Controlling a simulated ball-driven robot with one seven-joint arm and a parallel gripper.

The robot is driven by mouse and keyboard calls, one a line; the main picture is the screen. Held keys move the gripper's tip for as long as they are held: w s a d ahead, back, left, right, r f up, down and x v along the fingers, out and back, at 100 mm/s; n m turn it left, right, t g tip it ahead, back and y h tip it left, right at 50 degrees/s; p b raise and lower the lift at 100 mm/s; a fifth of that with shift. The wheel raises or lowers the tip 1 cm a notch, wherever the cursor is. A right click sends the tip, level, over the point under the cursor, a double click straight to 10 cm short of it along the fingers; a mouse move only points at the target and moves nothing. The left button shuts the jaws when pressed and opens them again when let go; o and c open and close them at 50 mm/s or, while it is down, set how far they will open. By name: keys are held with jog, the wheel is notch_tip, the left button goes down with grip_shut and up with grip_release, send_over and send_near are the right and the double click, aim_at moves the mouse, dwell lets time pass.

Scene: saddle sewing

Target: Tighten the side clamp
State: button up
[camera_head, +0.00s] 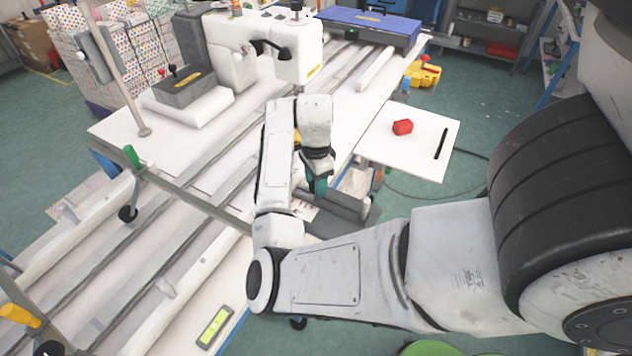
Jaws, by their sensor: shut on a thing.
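My gripper (318,168) is near the middle of the picture, pointing down at the right edge of the sewing table, partly hidden by my own wrist. It is shut on a small teal part (320,187), which looks like a handle of the side clamp. A dark grey metal block (352,212) sits just below it at the table edge. A long grey clamp bar (200,203) crosses the rails on the left, with a green handle (132,156) upright at its far end. How tight the clamp is cannot be told.
A white sewing machine (235,50) stands at the back. A blue case (368,28) lies at the back. A level with a green display (213,327) lies in front.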

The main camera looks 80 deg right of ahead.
jog(key=m+b, duration=0.1)
jog(key=m, duration=0.3)
jog(key=shift+w+m, duration=0.1)
jog(key=shift+m, duration=0.6)
jog(key=o, duration=1.1)
jog(key=shift+c, duration=0.2)
jog(key=shift+r, duration=0.1)
notch_tip(320, 180, up, 11)
jog(key=shift+f, duration=0.2)
jog(key=shift+d, duration=0.1)
